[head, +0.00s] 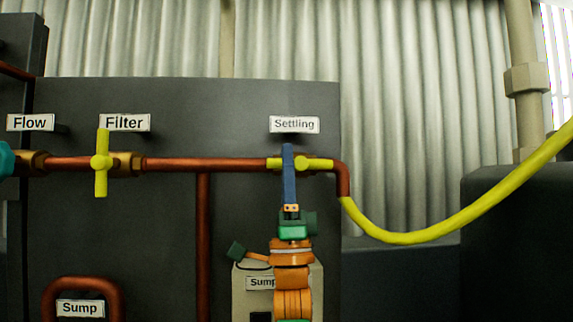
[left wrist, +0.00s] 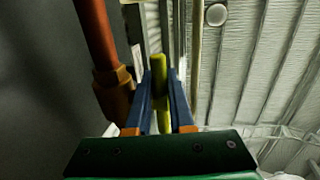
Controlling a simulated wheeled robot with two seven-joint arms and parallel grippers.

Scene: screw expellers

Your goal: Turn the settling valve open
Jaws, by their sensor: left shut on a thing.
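The settling valve's yellow handle (head: 318,163) lies about horizontal, in line with the copper pipe, below the "Settling" label (head: 294,125). My left gripper (head: 288,152) reaches up from below, its blue fingers in front of the middle of the handle, hiding the hub. In the left wrist view the yellow handle (left wrist: 159,70) stands between the two blue fingers (left wrist: 160,92), which are shut on it. My right gripper is in neither view.
The yellow filter handle (head: 101,178) stands vertical on the same pipe (head: 205,164), to the left. A yellow hose (head: 420,237) hangs at the right. A "Sump" box (head: 249,300) is behind my arm, and a copper pipe bend (head: 84,284) is at lower left.

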